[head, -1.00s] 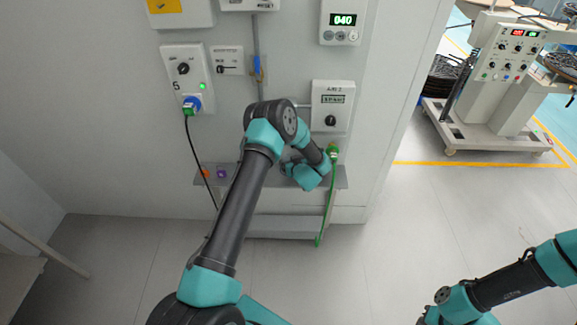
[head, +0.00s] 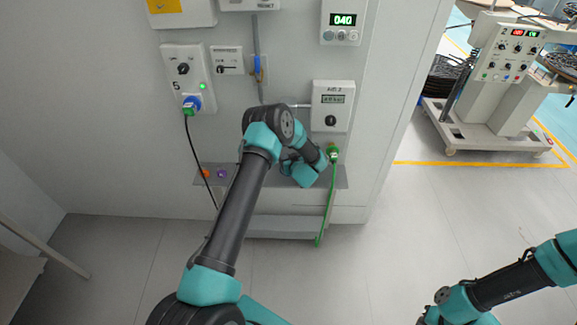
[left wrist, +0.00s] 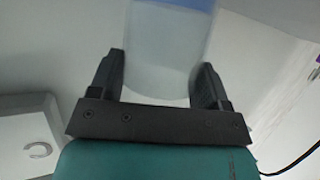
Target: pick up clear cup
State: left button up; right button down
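The clear cup (left wrist: 168,40) is pale and see-through and stands out only faintly in the left wrist view, with blurred edges. Its rounded base lies between the two dark fingers of my left gripper (left wrist: 161,60), one on each side. The gaps beside the cup are very small, so I cannot tell whether the fingers touch it. In the head view my left wrist (head: 302,170) is bent down in front of the grey shelf, and my own arm hides the fingers and the cup.
The shelf (head: 343,177) runs along the wall with an orange item (head: 205,172) and a purple item (head: 222,174) at left. A green cable (head: 329,205) hangs close to the right of my left wrist. A black cable (head: 197,150) hangs at left.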

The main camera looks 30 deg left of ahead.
pick_arm(q)
jog(key=shift+c, duration=1.4)
jog(key=shift+r, duration=0.15)
jog(key=shift+r, duration=0.25)
notch_tip(320, 180, up, 3)
jog(key=shift+s+d, duration=0.1)
jog(key=shift+s, duration=0.05)
jog(key=s+d+r, duration=0.1)
jog(key=s+d, duration=0.7)
jog(key=s, duration=0.5)
jog(key=shift+s, duration=0.2)
jog(key=shift+r, duration=0.1)
